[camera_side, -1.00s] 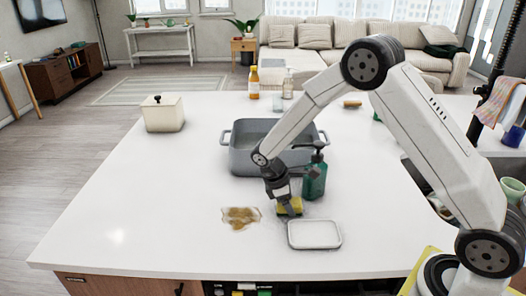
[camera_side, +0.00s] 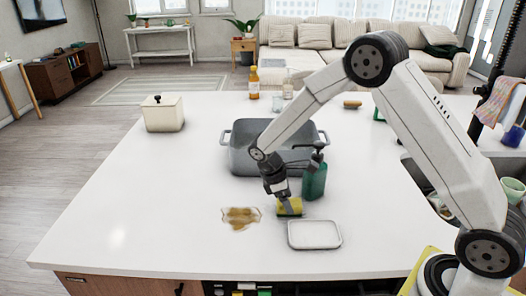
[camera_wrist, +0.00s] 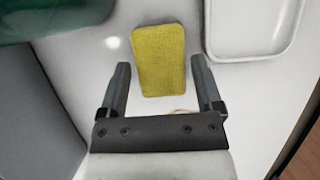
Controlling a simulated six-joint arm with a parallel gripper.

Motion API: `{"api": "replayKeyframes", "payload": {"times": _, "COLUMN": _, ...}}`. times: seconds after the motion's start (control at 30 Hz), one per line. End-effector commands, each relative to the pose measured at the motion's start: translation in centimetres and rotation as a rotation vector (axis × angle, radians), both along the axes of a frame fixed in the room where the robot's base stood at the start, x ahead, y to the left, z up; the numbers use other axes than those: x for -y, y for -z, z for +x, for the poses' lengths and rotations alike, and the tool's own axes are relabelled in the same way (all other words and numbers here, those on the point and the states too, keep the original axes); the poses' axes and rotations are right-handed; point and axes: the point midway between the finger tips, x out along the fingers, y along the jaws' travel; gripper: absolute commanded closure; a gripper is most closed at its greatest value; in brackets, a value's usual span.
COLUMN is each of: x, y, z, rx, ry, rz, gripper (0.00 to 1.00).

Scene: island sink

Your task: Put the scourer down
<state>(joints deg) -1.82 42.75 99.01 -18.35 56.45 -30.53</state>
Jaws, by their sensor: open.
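The yellow scourer (camera_side: 290,208) lies on the white counter, just behind the white tray (camera_side: 314,235) and left of it. In the wrist view the scourer (camera_wrist: 158,60) lies beyond and between my fingertips, with a gap on each side. My gripper (camera_side: 281,198) is right above the scourer in the side view. In the wrist view my gripper (camera_wrist: 160,70) is open, with its two fingers spread wide. The tray's rim (camera_wrist: 212,40) shows at the upper right there, apart from the scourer.
A green soap bottle (camera_side: 314,181) stands close behind my gripper. A grey basin (camera_side: 242,160) is behind it. A brown spill (camera_side: 240,216) lies left of the scourer. A cream canister (camera_side: 163,115) stands far left.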

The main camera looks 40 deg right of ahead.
Motion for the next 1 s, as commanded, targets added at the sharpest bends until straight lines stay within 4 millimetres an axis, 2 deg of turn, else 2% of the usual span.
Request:
{"api": "replayKeyframes", "payload": {"times": 0.4, "x": -1.8, "y": -6.2, "z": 1.9, "rx": 0.004, "ry": -0.001, "rz": 0.000, "gripper": 0.16}}
{"api": "replayKeyframes", "payload": {"times": 0.6, "x": -2.5, "y": -8.5, "z": 2.5, "rx": 0.003, "ry": -0.001, "rz": 0.002, "gripper": 0.16}}
{"api": "replayKeyframes", "payload": {"times": 0.8, "x": -2.8, "y": -9.5, "z": 2.8, "rx": 0.000, "ry": -0.001, "rz": 0.001, "gripper": 0.16}}
{"api": "replayKeyframes", "payload": {"times": 1.0, "x": -2.8, "y": -9.6, "z": 2.8, "rx": 0.000, "ry": -0.001, "rz": 0.001, "gripper": 0.16}}
